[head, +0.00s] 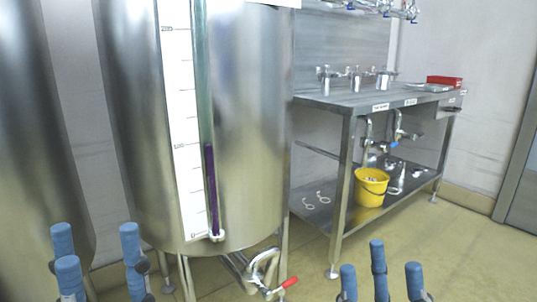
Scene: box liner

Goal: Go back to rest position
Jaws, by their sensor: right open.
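My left gripper (97,258) shows at the bottom left of the head view. Its blue fingertips point up and stand apart, with nothing between them. My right gripper (381,272) shows at the bottom, right of the middle. Its blue fingertips are also spread and empty. Only the fingers show; the palms and most of both arms are out of view below. Neither gripper visibly holds anything.
A large steel tank (255,120) with a level scale stands ahead, its red-handled valve (288,283) low in front. Another tank (30,120) is at left. A steel bench (345,100) with a yellow bucket (371,187) stands at right. Floor (470,255) at lower right is clear.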

